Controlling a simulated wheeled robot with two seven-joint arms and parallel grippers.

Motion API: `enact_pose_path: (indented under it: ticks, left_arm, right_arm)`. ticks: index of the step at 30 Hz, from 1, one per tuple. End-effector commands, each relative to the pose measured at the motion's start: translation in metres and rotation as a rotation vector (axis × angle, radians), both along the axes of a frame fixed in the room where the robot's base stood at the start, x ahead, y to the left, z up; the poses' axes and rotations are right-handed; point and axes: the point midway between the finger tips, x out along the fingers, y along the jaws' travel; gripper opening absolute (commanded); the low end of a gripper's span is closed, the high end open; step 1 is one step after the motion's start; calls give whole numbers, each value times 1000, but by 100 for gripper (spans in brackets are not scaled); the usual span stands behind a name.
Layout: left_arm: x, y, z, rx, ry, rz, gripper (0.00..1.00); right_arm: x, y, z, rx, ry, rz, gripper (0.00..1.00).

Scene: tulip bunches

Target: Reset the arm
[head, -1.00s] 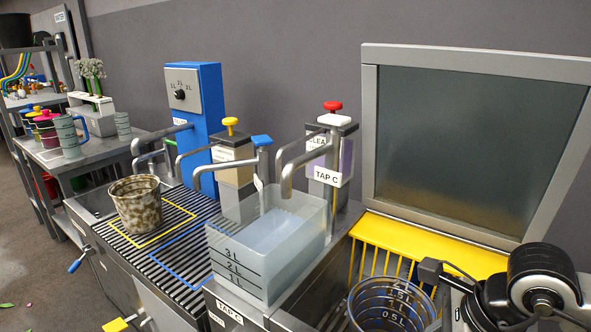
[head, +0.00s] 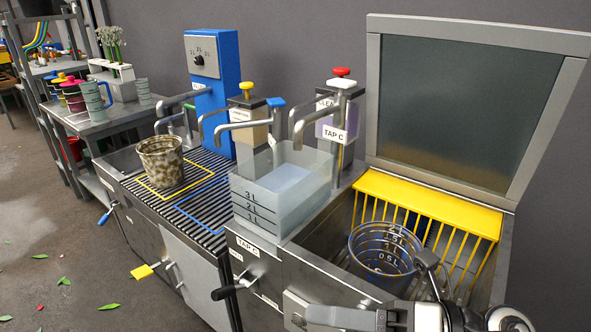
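My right arm comes in at the bottom right of the head view. Its gripper (head: 365,318) is low at the front edge of the sink, cut off by the bottom of the picture. A clear measuring jug (head: 383,250) with litre marks stands in the sink, just beyond the gripper. A dark grey part shows at the jug's right side, and I cannot tell if it touches the jug. My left gripper is not in view.
The sink has a yellow rack (head: 430,203) and a raised glass-panelled lid (head: 455,115). Left of it stand a clear tank (head: 285,195), taps, and a mottled bucket (head: 162,162) on the striped grate. Levers stick out from the counter front. The floor at left is open, with scattered leaves.

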Motion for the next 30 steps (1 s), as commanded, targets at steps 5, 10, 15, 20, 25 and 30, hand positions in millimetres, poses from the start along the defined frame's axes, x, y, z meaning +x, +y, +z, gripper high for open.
enact_pose_path:
  ticks: [5,10,15,20,25,30]
  left_arm:
    - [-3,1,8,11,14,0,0]
    - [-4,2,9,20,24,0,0]
    - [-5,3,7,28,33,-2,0]
    - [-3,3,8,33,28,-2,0]
    - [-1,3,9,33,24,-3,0]
    - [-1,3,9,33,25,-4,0]
  right_arm:
    - [58,-46,-1,681,748,-451,26]
    - [54,-96,-111,1073,1447,-862,26]
    - [9,-102,-186,1225,1872,-1082,26]
    - [-16,-98,-211,1270,2042,-1156,26]
    - [-18,-97,-214,1274,2062,-1163,26]
    - [-18,-97,-214,1273,2059,-1161,26]
